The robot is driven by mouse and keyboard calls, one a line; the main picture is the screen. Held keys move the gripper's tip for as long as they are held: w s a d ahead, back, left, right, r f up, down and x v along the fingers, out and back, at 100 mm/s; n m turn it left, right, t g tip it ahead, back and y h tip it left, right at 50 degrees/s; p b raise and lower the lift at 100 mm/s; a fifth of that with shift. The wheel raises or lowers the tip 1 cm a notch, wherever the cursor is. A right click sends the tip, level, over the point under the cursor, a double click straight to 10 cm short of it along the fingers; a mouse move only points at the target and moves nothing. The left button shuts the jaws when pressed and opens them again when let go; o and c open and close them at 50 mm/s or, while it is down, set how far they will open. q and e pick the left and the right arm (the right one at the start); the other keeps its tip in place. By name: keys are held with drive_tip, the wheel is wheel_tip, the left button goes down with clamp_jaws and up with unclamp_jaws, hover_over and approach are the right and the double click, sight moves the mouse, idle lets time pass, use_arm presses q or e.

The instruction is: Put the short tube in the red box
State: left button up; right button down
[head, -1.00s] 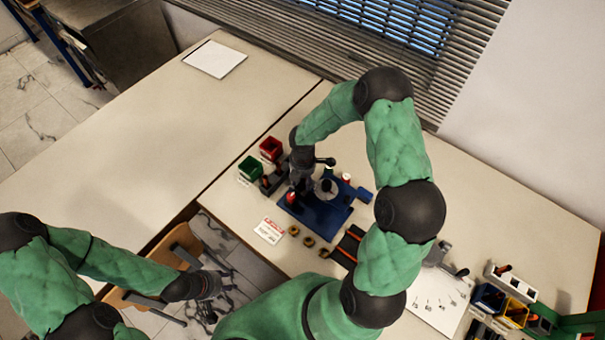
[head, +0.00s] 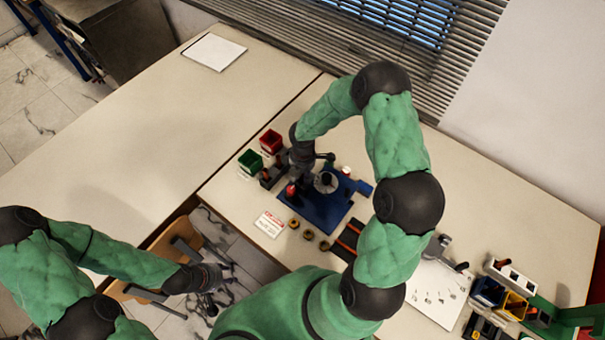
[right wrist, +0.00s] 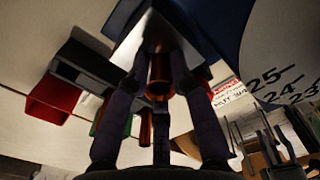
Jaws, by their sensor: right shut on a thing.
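The red box (head: 271,140) stands at the back left of the near table, behind a green box (head: 250,161). It also shows at the left of the right wrist view (right wrist: 53,98). My right gripper (right wrist: 160,85) is shut on a copper-coloured tube (right wrist: 160,72), seen between its fingers. In the head view the right hand is over the blue rig, to the right of the boxes, and its fingertips are largely hidden. Whether the held tube is the short one is hard to judge. My left gripper (head: 215,277) hangs over the floor by a chair; its jaws are too small to read.
The blue rig base (head: 320,208) lies under the right hand. Several brass rings (head: 308,235) and a red-and-white card (head: 269,224) lie in front of it. Small bins (head: 488,292) stand at the far right. The left table (head: 130,170) is mostly clear.

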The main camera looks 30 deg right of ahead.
drive_tip(key=shift+a, duration=0.1)
idle(0.3)
drive_tip(key=c, duration=1)
unclamp_jaws()
drive_tip(key=shift+r, duration=0.15)
wheel_tip(320, 180, up, 12)
drive_tip(key=shift+f, duration=0.15)
drive_tip(key=shift+s, duration=0.1)
